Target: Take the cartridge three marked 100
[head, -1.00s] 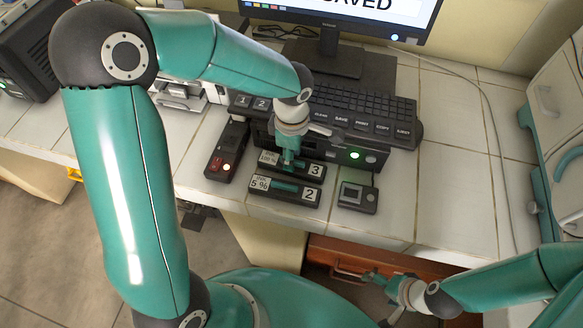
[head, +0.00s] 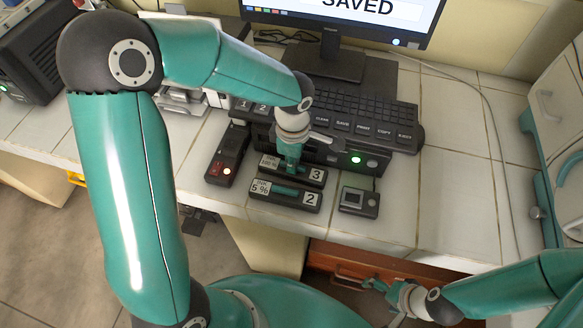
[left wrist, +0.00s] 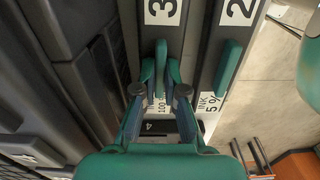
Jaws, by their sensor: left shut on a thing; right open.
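Cartridge three (head: 318,175) is a dark block with a white "3" and a green grip bar, on the white-tiled bench in front of the keyboard. In the left wrist view its 3 end (left wrist: 162,12) is at the top and its label, reading about 100, is partly hidden between the fingers. My left gripper (head: 290,168) is shut on its green grip bar; the fingers also show in the left wrist view (left wrist: 160,92). Cartridge two (head: 285,195), marked 5 %, lies right beside it, nearer the bench edge. My right gripper (head: 373,284) is open and empty, low by the drawer.
A small grey device (head: 359,201) stands right of the cartridges. A dark box with a red switch (head: 228,155) stands left. Behind are a keyboard (head: 365,110) and a monitor reading SAVED (head: 370,12). The tiles on the right (head: 450,200) are clear.

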